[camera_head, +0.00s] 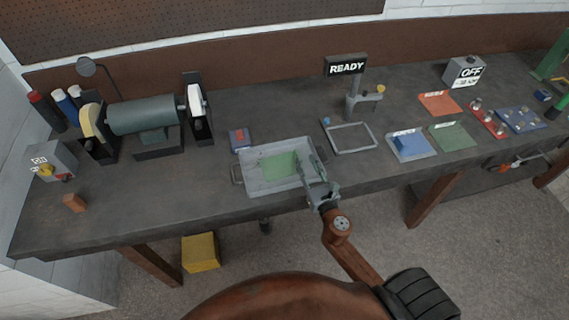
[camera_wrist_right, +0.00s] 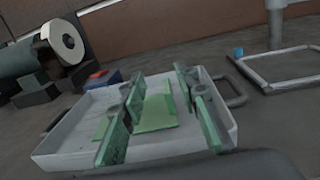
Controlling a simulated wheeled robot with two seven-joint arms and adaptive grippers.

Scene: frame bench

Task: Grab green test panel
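A flat green panel (camera_head: 280,166) lies in the grey tray (camera_head: 262,184) at the front middle of the bench. My right gripper (camera_head: 314,168) is over the right part of the tray, right of most of the panel. In the right wrist view, the fingers (camera_wrist_right: 158,103) are spread apart and empty. The green panel (camera_wrist_right: 155,114) shows between and beyond them, and part of it shows left of the left finger. I cannot tell the gap in height between fingers and panel. Another green sheet (camera_head: 453,136) lies farther right on the bench. My left gripper is not in view.
A bench grinder (camera_head: 142,115) stands left, with a small blue and red block (camera_head: 240,139) near the tray. An empty frame (camera_head: 350,138) and a blue panel on a tray (camera_head: 411,145) are to the right. A READY sign (camera_head: 346,66) stands behind.

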